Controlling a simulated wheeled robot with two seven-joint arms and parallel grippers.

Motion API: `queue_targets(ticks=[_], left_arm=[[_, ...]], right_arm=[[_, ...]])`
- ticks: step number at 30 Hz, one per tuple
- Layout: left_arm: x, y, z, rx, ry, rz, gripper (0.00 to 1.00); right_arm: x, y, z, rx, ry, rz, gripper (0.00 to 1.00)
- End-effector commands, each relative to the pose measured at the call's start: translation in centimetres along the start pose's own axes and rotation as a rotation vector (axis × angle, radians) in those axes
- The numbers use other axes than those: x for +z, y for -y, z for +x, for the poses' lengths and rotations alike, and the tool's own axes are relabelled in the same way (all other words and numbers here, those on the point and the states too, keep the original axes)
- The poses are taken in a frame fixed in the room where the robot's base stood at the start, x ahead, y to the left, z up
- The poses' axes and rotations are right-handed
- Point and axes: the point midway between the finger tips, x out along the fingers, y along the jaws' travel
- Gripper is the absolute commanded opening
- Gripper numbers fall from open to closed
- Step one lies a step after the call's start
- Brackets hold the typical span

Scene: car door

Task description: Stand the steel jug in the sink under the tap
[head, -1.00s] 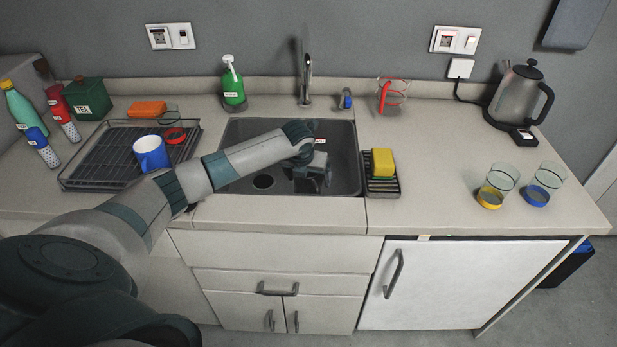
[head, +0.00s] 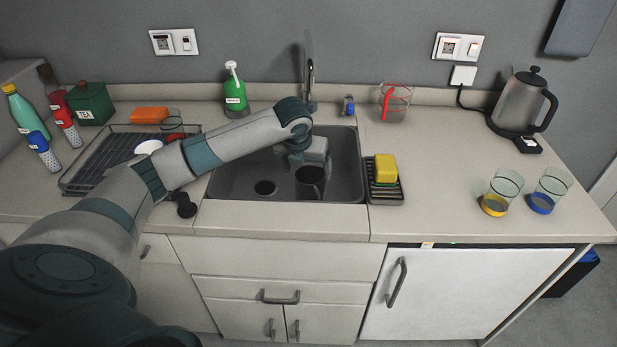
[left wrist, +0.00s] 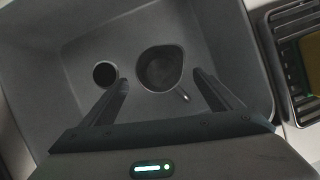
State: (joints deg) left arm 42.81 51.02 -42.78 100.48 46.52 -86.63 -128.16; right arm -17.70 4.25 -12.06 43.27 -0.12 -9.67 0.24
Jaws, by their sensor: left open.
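The steel jug (head: 311,185) stands upright in the sink (head: 232,180), on the floor of the basin to the right of the drain hole. In the left wrist view I look down into the jug's round mouth (left wrist: 160,68), with its handle pointing to the lower right. The tap (head: 310,78) rises behind the sink, roughly in line with the jug. My left gripper (head: 308,157) is above the jug and open. In the left wrist view its fingers (left wrist: 161,80) are spread on either side of the jug, apart from it. My right gripper is out of view.
A rack with a yellow sponge (head: 385,168) sits at the sink's right edge. A green soap bottle (head: 235,92) stands behind left. The drying rack (head: 75,180) with a mug is under my left arm. The counter right of the sponge is mostly clear.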

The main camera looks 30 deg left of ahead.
Motion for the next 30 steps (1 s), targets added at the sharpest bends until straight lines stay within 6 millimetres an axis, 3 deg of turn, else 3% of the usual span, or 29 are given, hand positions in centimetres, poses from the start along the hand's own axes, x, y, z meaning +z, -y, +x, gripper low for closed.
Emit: queue_targets(ticks=[6,24,30], left_arm=[[0.0,0.0,-1.8,0.0,0.001,-0.001,0.84],[0.1,0.0,-2.0,0.0,0.0,0.0,0.84],[0.7,0.1,-3.6,0.0,0.001,-0.001,0.84]], right_arm=[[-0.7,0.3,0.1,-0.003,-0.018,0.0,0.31],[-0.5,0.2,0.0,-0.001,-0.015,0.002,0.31],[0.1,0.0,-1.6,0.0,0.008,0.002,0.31]])
